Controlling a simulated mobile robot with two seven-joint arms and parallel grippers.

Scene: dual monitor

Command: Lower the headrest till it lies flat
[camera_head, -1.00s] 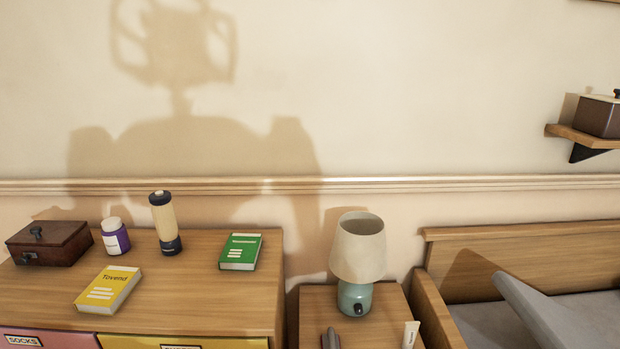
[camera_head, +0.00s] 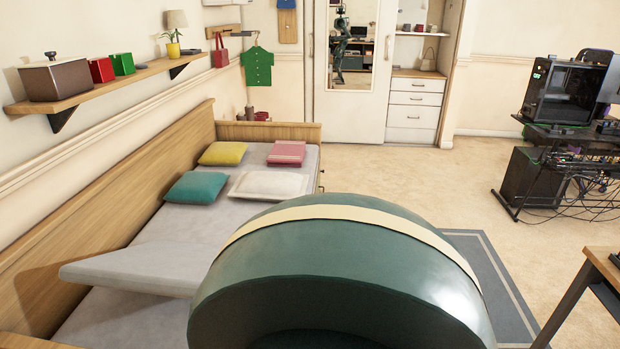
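The headrest (camera_head: 135,271) is a grey padded panel at the near left end of the bed. It is tilted, with its near edge raised above the grey mattress (camera_head: 181,221) and a dark gap beneath it. Its far side meets the mattress. Its right end is partly hidden in the foreground. The bed has a wooden back board (camera_head: 95,205) along the wall. Neither of my grippers is in view.
A wall shelf (camera_head: 103,84) hangs above the bed. A desk corner (camera_head: 601,268) stands at the right.

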